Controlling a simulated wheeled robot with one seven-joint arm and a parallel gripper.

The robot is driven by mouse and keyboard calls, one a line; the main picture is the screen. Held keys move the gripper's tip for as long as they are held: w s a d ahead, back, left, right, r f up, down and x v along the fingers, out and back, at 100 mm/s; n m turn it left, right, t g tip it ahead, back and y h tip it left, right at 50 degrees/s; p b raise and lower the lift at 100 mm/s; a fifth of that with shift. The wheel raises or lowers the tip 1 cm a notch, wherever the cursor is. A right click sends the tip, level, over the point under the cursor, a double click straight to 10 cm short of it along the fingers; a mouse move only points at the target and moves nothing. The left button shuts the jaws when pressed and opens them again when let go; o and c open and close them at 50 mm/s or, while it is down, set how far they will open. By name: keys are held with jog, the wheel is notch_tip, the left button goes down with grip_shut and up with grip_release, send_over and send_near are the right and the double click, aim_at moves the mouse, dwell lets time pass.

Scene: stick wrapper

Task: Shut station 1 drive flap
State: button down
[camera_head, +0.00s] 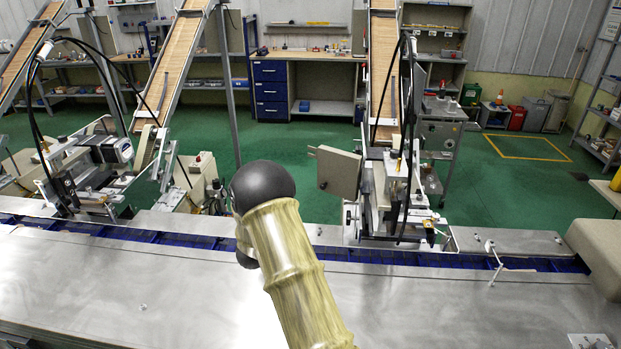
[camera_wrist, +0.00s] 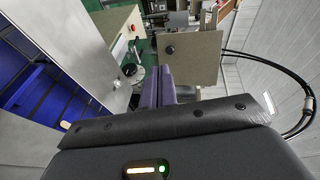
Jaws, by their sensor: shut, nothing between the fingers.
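A beige flap (camera_head: 335,171) stands swung out to the left of the right-hand wrapper station (camera_head: 395,180) in the head view. In the wrist view the flap (camera_wrist: 197,62) is a flat panel with a dark round knob (camera_wrist: 170,50), just beyond my fingers. My gripper (camera_wrist: 157,72) is shut and empty, with its fingertips pointing toward the lower left part of the flap. I cannot tell whether they touch it. In the head view my arm hides the gripper. No station number is readable.
A blue conveyor channel (camera_head: 170,238) runs along the steel table (camera_head: 120,290). Another station (camera_head: 90,165) stands at the left, with a beige housing (camera_head: 195,180) between. Black cables (camera_head: 407,120) hang by the right-hand station. Green floor lies open behind.

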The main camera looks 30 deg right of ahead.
aim_at(321, 188)
jog(key=d+m+g+h, duration=0.1)
jog(key=d+m+h, duration=0.1)
jog(key=shift+r+m, duration=0.15)
jog(key=shift+m, duration=0.25)
jog(key=shift+d, duration=0.15)
jog(key=p+x, duration=0.6)
jog(key=x, duration=0.6)
jog(key=shift+w+d, duration=0.25)
jog(key=shift+d, duration=0.1)
jog(key=shift+w+d+p, duration=0.25)
jog(key=shift+d+p, duration=0.15)
jog(key=shift+d, duration=0.05)
jog(key=shift+w+f+b, duration=0.2)
jog(key=shift+f+b, duration=0.05)
jog(key=shift+b, duration=0.4)
